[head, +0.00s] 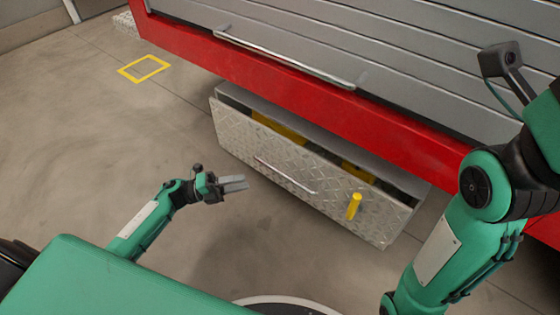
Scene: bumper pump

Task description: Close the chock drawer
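The chock drawer (300,176) is a box with a silver diamond-plate front below the red edge of a vehicle body. It stands pulled out, with a gap along its top where yellow things (275,126) show inside. My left gripper (234,184) is left of the handle, apart from the drawer front as far as I can see. Its fingers look close together and hold nothing visible. My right arm is at the right; its gripper does not show clearly.
A grey roller shutter (400,50) with a long bar handle (285,57) and a red sill (330,107) overhang the drawer. A yellow square outline (144,69) marks the floor at the upper left. The floor left of the drawer is clear.

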